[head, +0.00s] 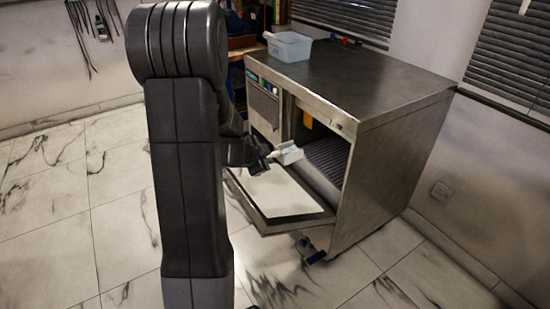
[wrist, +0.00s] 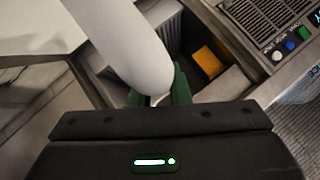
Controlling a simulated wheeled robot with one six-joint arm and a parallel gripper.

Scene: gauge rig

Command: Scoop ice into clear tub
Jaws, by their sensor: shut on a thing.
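The clear tub (head: 288,46), pale and bluish, stands upright on top of the steel ice machine (head: 350,75). The machine's front door (head: 285,195) is folded down, and its bin is open. My gripper (head: 268,159) is in front of the opening, above the lowered door, shut on a white scoop (head: 288,153). In the wrist view the scoop (wrist: 122,42) reaches up and left from my green fingertips (wrist: 165,96). I cannot tell whether the scoop holds ice. No loose ice is clear in the bin.
An orange block (wrist: 207,62) sits inside the machine; a control panel with knobs (wrist: 289,46) is beside the opening. A grey ribbed surface (head: 328,155) shows in the bin. The lowered door sticks out low in front. Marble floor (head: 110,235) is free at left.

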